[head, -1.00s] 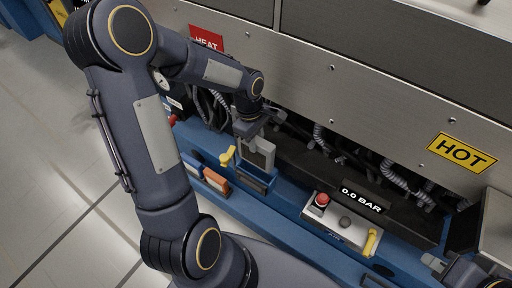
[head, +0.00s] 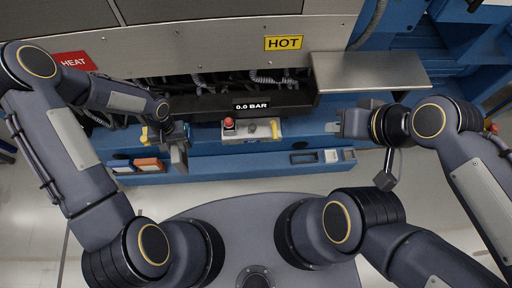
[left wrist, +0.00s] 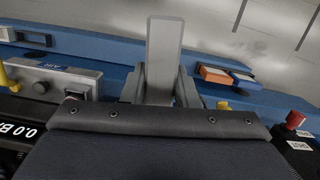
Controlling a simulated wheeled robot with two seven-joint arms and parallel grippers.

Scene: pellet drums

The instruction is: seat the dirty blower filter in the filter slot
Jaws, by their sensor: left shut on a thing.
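My left gripper (head: 172,146) is shut on a grey, flat, box-shaped filter (head: 178,158) over the blue ledge. In the left wrist view the filter (left wrist: 164,45) stands out beyond the gripper's fingers (left wrist: 163,88).
An orange block (head: 148,164) and a blue block (head: 121,166) sit left of the filter. A yellow handle (head: 145,134) is close by. A panel with a red button (head: 229,124) and a 0.0 BAR display (head: 252,106) lies to the right. A HOT sign (head: 283,43) marks the metal cover above.

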